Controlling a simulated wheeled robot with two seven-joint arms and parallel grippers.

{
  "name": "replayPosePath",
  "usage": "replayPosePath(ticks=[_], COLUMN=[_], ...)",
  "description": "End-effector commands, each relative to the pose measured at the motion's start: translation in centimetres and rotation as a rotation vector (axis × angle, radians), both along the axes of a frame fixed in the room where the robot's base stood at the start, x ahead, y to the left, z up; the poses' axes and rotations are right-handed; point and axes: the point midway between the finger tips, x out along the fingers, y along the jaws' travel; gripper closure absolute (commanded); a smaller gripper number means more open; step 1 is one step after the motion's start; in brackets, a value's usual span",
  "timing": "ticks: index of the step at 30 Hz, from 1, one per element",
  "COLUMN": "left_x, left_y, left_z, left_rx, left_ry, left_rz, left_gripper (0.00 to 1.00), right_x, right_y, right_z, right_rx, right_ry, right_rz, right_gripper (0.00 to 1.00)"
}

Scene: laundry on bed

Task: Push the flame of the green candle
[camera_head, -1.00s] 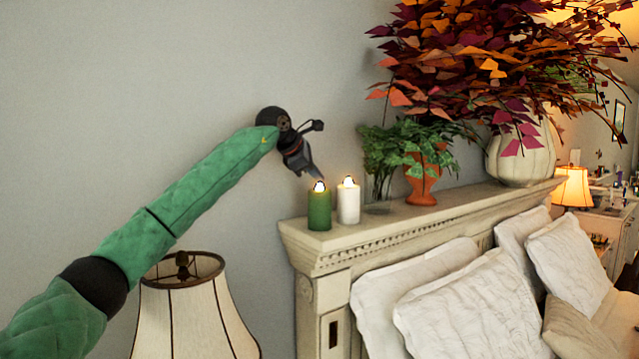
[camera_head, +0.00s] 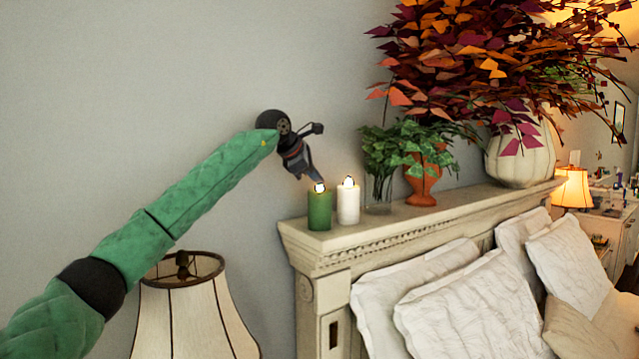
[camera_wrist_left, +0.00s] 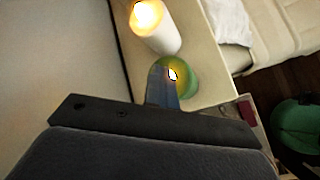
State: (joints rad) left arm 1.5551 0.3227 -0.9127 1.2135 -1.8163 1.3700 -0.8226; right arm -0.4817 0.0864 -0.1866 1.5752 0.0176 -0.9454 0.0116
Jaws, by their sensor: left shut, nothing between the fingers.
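The green candle (camera_head: 319,211) stands upright at the left end of the headboard ledge, with a lit flame (camera_head: 320,187) on top. In the left wrist view the green candle (camera_wrist_left: 186,83) is partly hidden behind the fingers, and its flame (camera_wrist_left: 172,74) shows right at the fingertips. My left gripper (camera_head: 318,178) is shut and empty, its tips pointing down at the flame. In the left wrist view the closed fingertips (camera_wrist_left: 163,70) overlap the flame's left side; I cannot tell whether they touch. My right gripper is not in view.
A lit white candle (camera_head: 348,203) stands just right of the green one. A glass with leafy greenery (camera_head: 378,190), an orange pot (camera_head: 422,184) and a large white vase (camera_head: 522,158) follow along the headboard ledge (camera_head: 400,222). A lampshade (camera_head: 193,310) stands below my left arm.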

Motion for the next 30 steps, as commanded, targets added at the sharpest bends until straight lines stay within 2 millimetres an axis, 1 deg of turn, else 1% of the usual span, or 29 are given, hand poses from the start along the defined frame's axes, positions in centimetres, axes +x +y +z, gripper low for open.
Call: replayPosePath(ticks=[1, 17, 30], left_x=[0.1, 0.2, 0.1], left_y=[0.0, 0.0, 0.0], left_z=[-0.2, 0.6, 4.2], left_rx=[0.003, 0.002, 0.001], left_ry=[0.004, 0.003, 0.000], left_rz=[0.000, 0.000, 0.001], left_gripper=[1.00, 1.00, 1.00], right_x=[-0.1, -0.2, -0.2], right_y=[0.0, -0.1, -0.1], right_z=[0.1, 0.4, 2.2], right_rx=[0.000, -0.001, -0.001], right_ry=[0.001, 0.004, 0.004], right_rz=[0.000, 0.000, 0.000], right_gripper=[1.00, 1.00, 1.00])
